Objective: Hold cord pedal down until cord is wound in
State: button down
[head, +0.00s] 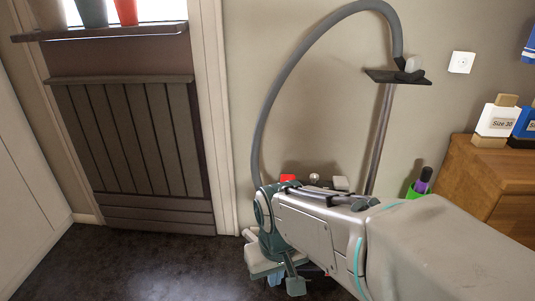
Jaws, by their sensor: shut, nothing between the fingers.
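A vacuum cleaner stands on the dark floor against the wall, and my arm covers most of its body. Its grey hose (293,72) arches up and over to a handle on a dark holder. A small red part (288,178) shows just above my arm, with pale knobs (314,177) to its right. I cannot tell for sure which of these is the cord pedal. The cord is not visible. My arm reaches in from the lower right. My gripper (294,285) points down at its far end, low near the floor, shut and empty. Whether it touches anything is unclear.
A wall socket (461,62) is above.

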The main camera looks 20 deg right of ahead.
aim_at(339, 182)
jog(key=u, duration=0.1)
jog(key=i, duration=0.55)
jog(key=z, duration=0.6)
jog(key=i, duration=0.5)
jog(key=z, duration=0.65)
